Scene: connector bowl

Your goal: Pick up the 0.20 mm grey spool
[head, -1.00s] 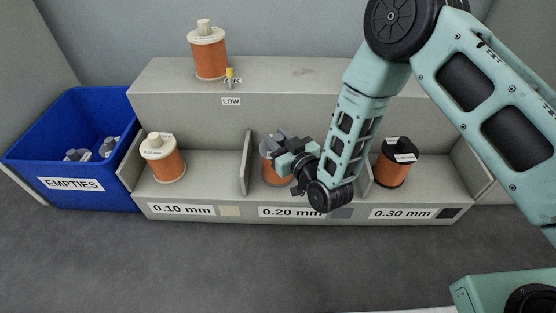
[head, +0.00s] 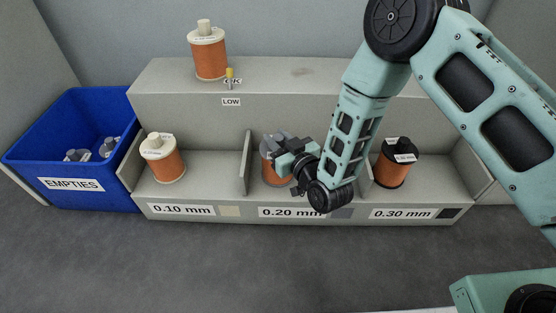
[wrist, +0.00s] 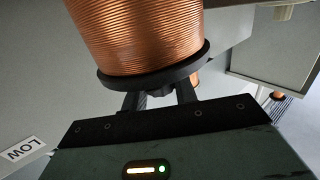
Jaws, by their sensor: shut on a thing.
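The grey spool (head: 275,172), wound with copper wire, stands upright in the 0.20 mm bay in the head view, partly hidden by my gripper (head: 284,145). My gripper reaches in from the right at the spool's top end. In the wrist view the copper winding (wrist: 135,35) and a dark flange (wrist: 155,78) fill the upper middle. The fingers of my gripper (wrist: 160,98) are shut on the spool at that flanged end. The exact contact is hidden behind the flange and the gripper body. I cannot tell any lift off the bay floor.
A white-topped spool (head: 165,158) stands in the 0.10 mm bay and a black-topped one (head: 396,165) in the 0.30 mm bay. Low dividers flank the middle bay. Another spool (head: 207,52) stands on the upper shelf. A blue EMPTIES bin (head: 75,185) is at left.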

